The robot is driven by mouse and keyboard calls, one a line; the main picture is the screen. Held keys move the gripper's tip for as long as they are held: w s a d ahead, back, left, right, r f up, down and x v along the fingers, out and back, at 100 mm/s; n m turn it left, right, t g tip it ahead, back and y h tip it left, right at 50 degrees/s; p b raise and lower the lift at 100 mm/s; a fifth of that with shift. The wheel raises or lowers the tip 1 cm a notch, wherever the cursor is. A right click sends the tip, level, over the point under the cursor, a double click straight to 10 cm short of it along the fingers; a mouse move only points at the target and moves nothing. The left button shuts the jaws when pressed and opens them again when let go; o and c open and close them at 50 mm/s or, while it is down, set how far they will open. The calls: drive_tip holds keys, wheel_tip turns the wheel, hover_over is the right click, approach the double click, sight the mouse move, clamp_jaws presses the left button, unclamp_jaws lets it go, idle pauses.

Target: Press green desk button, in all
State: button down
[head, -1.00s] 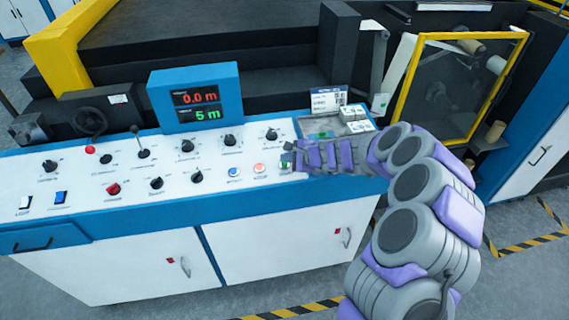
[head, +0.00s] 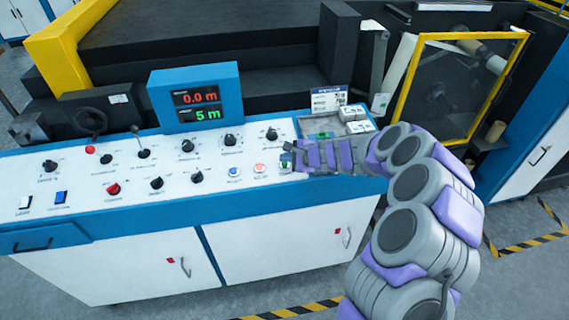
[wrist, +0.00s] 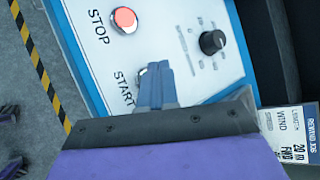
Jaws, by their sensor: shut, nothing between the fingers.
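The green desk button (head: 285,167) is at the right end of the button row on the white control desk (head: 100,180). Only a bit of green shows beside my fingertips. My gripper (head: 288,160) is shut and empty, with its tips right at this button. In the wrist view the shut fingers (wrist: 157,75) cover most of the button beside the START label (wrist: 124,88); only a bit of its rim shows. I cannot tell whether the tips touch it or whether it is pressed in.
A light-red button (head: 259,169), labelled STOP in the wrist view (wrist: 124,20), and a blue button (head: 235,172) sit left of it. Black knobs (head: 230,140) stand behind. A display (head: 196,98) reads 0.0 m and 5 m. A tray with small boxes (head: 355,114) lies beyond my arm.

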drive_tip(key=shift+f, duration=0.15)
drive_tip(key=shift+f, duration=0.2)
